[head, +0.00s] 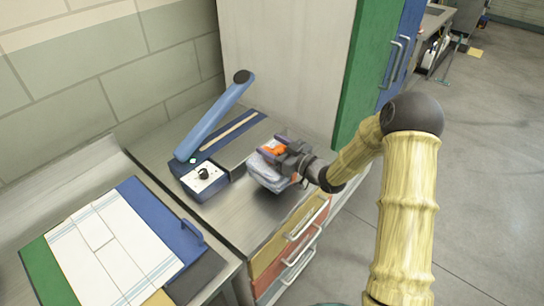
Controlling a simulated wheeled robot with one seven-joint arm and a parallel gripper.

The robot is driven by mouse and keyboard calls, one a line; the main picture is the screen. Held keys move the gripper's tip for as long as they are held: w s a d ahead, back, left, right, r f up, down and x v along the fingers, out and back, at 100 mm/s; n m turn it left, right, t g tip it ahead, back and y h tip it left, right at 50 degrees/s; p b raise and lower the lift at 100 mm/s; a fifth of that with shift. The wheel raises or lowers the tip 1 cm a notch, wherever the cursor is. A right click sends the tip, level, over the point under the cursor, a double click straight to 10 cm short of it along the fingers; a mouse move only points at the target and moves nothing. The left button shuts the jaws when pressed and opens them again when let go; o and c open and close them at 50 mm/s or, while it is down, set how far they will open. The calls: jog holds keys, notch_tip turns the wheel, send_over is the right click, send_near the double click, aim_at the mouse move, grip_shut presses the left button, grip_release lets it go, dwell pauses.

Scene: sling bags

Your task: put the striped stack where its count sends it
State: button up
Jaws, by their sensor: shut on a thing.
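A small stack of folded, pale grey-lavender cloth (266,177) is at the right of the metal counter, by the edge above the drawers. My gripper (279,151) reaches in from the right and is shut on this stack. Orange parts show at the gripper, over the stack's top. The stack's layers and any stripes on it are too small to count or make out. I cannot tell whether its underside touches the counter.
A blue sealer (205,180) with a raised arm and a knob stands left of the stack. A striped white cloth (105,245) lies flat on a coloured board. Drawers (291,248) are below the counter. Green and blue doors (366,70) stand behind.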

jog(key=shift+s+a+f, duration=0.15)
jog(key=shift+f, duration=0.25)
jog(key=shift+f+p, duration=0.3)
jog(key=shift+f, duration=1.3)
jog(key=shift+f, duration=0.1)
jog(key=o, duration=1.8)
jog(key=shift+c, duration=0.2)
jog(key=b+v, duration=0.3)
jog(key=v, duration=0.9)
